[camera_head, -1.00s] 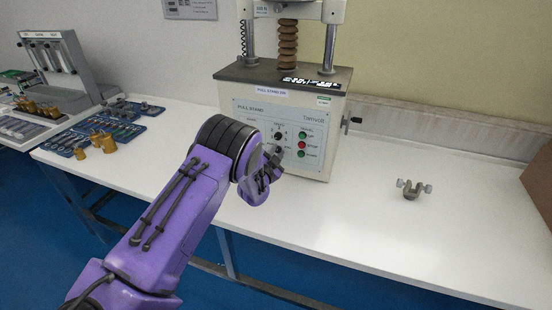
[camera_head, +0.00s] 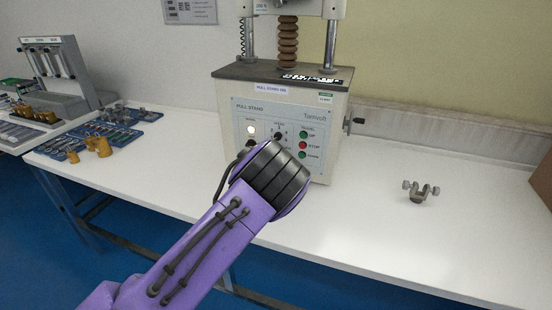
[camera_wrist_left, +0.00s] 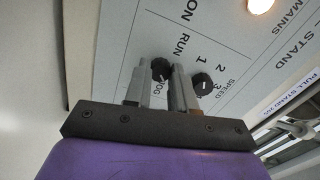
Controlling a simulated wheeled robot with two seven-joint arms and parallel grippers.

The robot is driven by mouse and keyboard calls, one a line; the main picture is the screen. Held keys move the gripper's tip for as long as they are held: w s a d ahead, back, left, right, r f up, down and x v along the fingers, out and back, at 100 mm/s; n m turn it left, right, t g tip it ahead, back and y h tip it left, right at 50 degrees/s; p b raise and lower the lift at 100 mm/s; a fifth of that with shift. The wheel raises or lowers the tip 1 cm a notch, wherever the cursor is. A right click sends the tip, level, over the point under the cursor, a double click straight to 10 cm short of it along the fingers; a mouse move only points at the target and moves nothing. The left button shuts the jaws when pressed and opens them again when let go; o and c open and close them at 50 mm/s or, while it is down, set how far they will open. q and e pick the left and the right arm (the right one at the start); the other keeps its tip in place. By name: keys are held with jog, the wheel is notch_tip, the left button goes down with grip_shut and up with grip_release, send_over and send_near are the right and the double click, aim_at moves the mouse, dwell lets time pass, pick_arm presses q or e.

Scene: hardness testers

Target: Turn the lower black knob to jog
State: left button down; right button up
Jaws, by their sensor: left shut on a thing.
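The lower black knob (camera_wrist_left: 161,69) is on the front panel of the pull stand (camera_head: 268,113), beside the words RUN and JOG. My left gripper (camera_wrist_left: 158,76) is shut on this knob, with one finger on each side of it in the left wrist view. I cannot clearly read which word its mark points to. The upper black knob, SPEED (camera_wrist_left: 203,84), is just outside the fingers; it also shows in the head view (camera_head: 278,137). In the head view my left wrist hides the lower knob and the fingers. My right gripper is not in view.
A lit lamp (camera_head: 251,129) and green and red buttons (camera_head: 303,145) are on the same panel. A metal clamp part (camera_head: 421,192) lies on the white bench (camera_head: 365,225) at the right. Brass weights (camera_head: 98,145) and blue trays (camera_head: 110,134) are at the left.

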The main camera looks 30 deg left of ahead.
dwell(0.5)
pick_arm(q)
jog(key=c, duration=0.9)
grip_release()
jog(key=shift+c, duration=0.2)
jog(key=p+v, duration=0.2)
jog(key=v, duration=0.8)
jog(key=shift+s, duration=0.25)
jog(key=shift+d, duration=0.2)
